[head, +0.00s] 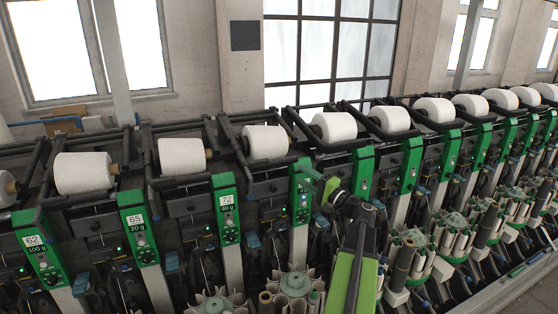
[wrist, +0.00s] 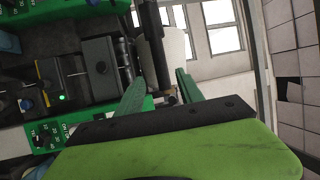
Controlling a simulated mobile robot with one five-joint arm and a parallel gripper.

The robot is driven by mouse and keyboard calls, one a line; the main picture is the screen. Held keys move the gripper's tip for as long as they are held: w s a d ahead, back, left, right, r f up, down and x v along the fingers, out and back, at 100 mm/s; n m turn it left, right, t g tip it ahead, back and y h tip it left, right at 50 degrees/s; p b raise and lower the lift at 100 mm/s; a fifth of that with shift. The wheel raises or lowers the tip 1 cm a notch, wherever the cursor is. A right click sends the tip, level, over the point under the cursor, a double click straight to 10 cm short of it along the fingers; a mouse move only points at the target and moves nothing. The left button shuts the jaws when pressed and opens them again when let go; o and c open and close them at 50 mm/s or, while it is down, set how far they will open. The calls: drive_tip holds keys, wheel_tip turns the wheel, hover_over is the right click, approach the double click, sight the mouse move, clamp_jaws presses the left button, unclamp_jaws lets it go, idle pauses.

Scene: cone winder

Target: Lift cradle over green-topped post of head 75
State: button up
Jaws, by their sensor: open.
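Tall posts with green tops stand along the machine. One (head: 300,190), just right of the post marked 72 (head: 226,203), is partly behind my gripper (head: 318,187). I cannot read its number, so I cannot tell whether it is head 75. White yarn packages sit in dark cradles behind the posts, one (head: 334,127) just beyond my gripper. In the wrist view my gripper (wrist: 160,78) is open, its two green fingers apart. A dark cradle bar (wrist: 155,55) and part of a white package (wrist: 177,50) show between and beyond them; contact is unclear.
The posts marked 62 (head: 38,242) and 65 (head: 138,222) stand at the left. More heads run in a close row to the right, with a bobbin carousel (head: 415,237) below. Windows (head: 333,50) and a wall lie behind. Room between posts is narrow.

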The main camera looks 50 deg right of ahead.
sight(284, 163)
drive_tip(key=w, duration=0.3)
drive_tip(key=w+r+p, duration=0.1)
drive_tip(key=w, duration=0.3)
drive_tip(key=w+r, duration=0.1)
drive_tip(key=w, duration=0.3)
drive_tip(key=shift+p, duration=0.35)
drive_tip(key=shift+a, duration=0.1)
clamp_jaws()
idle(0.6)
